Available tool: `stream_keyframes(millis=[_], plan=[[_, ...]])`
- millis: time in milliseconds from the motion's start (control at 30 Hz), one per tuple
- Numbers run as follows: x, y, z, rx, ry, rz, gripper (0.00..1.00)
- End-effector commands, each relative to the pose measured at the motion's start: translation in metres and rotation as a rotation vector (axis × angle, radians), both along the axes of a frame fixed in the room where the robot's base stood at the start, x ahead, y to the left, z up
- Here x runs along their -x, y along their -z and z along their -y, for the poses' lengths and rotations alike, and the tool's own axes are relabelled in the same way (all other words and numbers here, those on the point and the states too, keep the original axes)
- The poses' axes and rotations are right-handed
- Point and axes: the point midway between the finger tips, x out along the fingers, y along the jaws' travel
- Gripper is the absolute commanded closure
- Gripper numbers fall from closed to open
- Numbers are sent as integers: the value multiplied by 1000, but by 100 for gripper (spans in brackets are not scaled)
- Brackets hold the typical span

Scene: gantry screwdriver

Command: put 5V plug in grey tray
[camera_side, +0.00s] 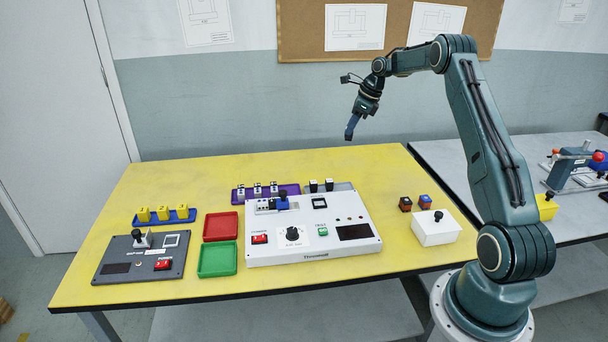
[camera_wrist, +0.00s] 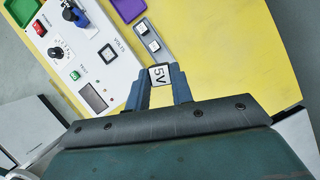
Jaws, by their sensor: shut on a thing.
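My gripper (camera_side: 350,133) is raised above the back of the yellow table, fingers pointing down. In the wrist view its blue fingers (camera_wrist: 160,88) are shut on the 5V plug (camera_wrist: 159,75), whose white face reads "5V". The plug cannot be made out in the side view. The grey tray (camera_side: 344,187) lies behind the white test unit, largely hidden by it. Two black-and-white plugs (camera_side: 328,184) stand at the tray's left part. In the wrist view two plugs (camera_wrist: 142,28) also show beyond the held plug.
The white unit (camera_side: 345,235) with knob and switches stands in front of the grey tray. A purple tray (camera_side: 291,189) with several plugs is left of it. Red (camera_side: 220,226) and green (camera_side: 217,259) trays lie farther left. A white box (camera_side: 436,231) stands right. The table behind is clear.

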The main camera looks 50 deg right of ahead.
Motion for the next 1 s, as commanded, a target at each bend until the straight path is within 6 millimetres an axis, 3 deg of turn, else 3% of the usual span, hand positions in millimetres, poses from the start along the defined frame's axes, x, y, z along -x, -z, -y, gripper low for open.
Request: stream_keyframes(millis=[700, 1000], plan=[[0, 128, -1, -1, -2, -3, 99], [0, 147, -1, 2, -2, 2, 99]])
